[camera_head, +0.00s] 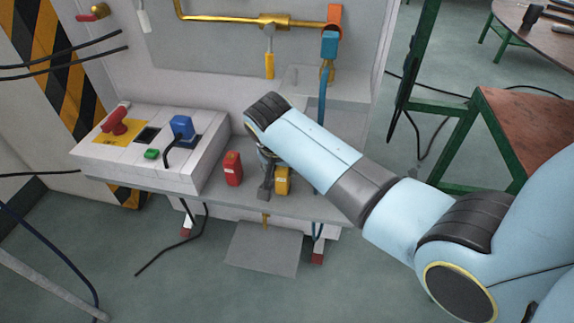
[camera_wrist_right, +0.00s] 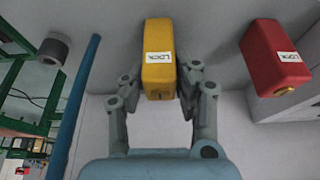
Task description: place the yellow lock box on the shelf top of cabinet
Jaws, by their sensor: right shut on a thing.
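The yellow lock box (camera_wrist_right: 158,62) with a white LOCK label is between the fingers of my right gripper (camera_wrist_right: 159,88) in the right wrist view. In the head view the yellow lock box (camera_head: 282,182) is partly hidden by my right gripper (camera_head: 272,180). The gripper is shut on it, low over the grey shelf top (camera_head: 318,208) of the cabinet (camera_head: 225,75). I cannot tell whether the box touches the shelf. My left gripper is not in view.
A red lock box (camera_head: 232,168) stands on the shelf to the left; it also shows in the right wrist view (camera_wrist_right: 275,55). A control box (camera_head: 150,145) with a blue plug (camera_head: 182,127) is further left. A blue hose (camera_head: 322,95) hangs behind my right arm. A green-framed table (camera_head: 530,125) stands at right.

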